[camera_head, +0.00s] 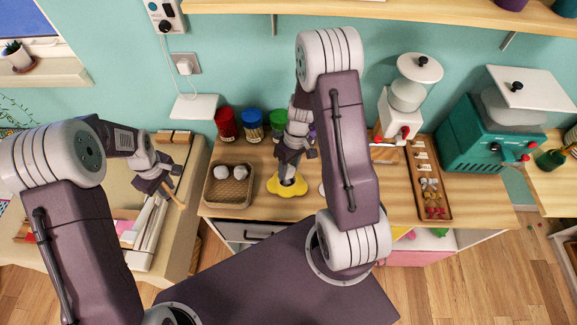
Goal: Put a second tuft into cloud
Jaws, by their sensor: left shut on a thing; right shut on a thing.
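The yellow cloud (273,189) lies on the wooden worktop below my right gripper. My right gripper (292,160) points down over it and is shut on a pale grey piece (289,181), whose lower end meets the cloud's middle. I cannot tell how far it goes in. Two whitish tufts (221,172) sit in a small woven tray (211,191) left of the cloud. My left gripper (164,187) is shut on a thin tan stick (177,201), over the side table at left, away from the cloud.
Red (227,125), blue (252,125) and green (277,121) jars stand behind the tray. A wooden tray (433,191) of bows, a white machine (392,117) and a teal machine (483,135) are at right. My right arm hides part of the worktop.

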